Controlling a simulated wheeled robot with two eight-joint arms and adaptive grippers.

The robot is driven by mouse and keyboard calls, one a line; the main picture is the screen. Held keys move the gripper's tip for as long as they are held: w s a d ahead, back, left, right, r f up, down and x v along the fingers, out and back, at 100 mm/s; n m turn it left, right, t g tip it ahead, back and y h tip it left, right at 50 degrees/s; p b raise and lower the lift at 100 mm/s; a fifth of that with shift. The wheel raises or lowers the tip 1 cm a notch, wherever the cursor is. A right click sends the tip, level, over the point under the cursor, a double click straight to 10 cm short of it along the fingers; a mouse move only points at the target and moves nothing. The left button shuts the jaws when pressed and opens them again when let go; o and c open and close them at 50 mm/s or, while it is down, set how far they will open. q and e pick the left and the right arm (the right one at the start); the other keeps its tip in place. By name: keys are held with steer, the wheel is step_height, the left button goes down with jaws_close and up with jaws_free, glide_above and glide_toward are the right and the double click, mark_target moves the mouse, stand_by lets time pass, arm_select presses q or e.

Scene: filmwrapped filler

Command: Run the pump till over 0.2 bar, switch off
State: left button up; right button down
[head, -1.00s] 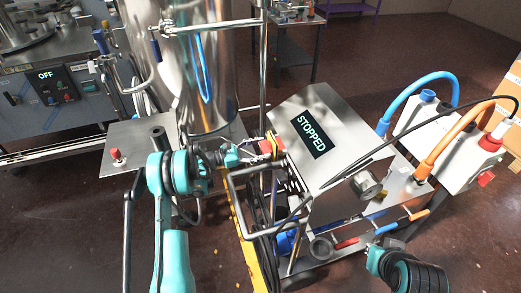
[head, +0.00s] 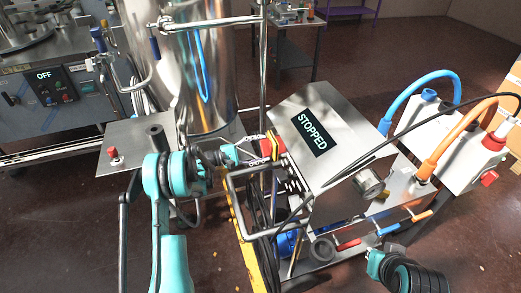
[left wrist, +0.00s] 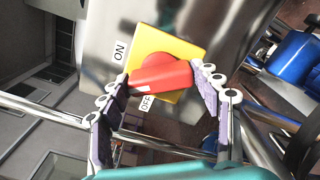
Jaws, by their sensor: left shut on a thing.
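The pump cart's slanted metal control box (head: 340,112) has a dark display (head: 313,132) reading "STOPPED". On its left side is a red rotary switch (head: 267,148) on a yellow plate. In the left wrist view, the red handle (left wrist: 160,75) lies across the yellow plate (left wrist: 180,42) between ON and OFF labels, its left end near OFF. My left gripper (head: 262,149) is shut on this handle, one finger at each end. My right gripper (head: 389,252) is low at the right, partly visible; its fingers are unclear. No pressure reading is legible.
Blue (head: 415,83) and orange hoses (head: 455,122) arch at the cart's right. A bent metal handle rail (head: 238,205) and black cables are close to my left gripper. A steel tank (head: 205,70) stands behind. A machine at left shows "OFF" (head: 44,75).

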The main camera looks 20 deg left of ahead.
arm_select(q)
steer(key=m, duration=0.5)
steer(key=shift+m, duration=0.3)
stand_by(0.4)
steer(key=o, duration=1.1)
steer(key=v, duration=1.2)
steer(key=shift+f, duration=0.1)
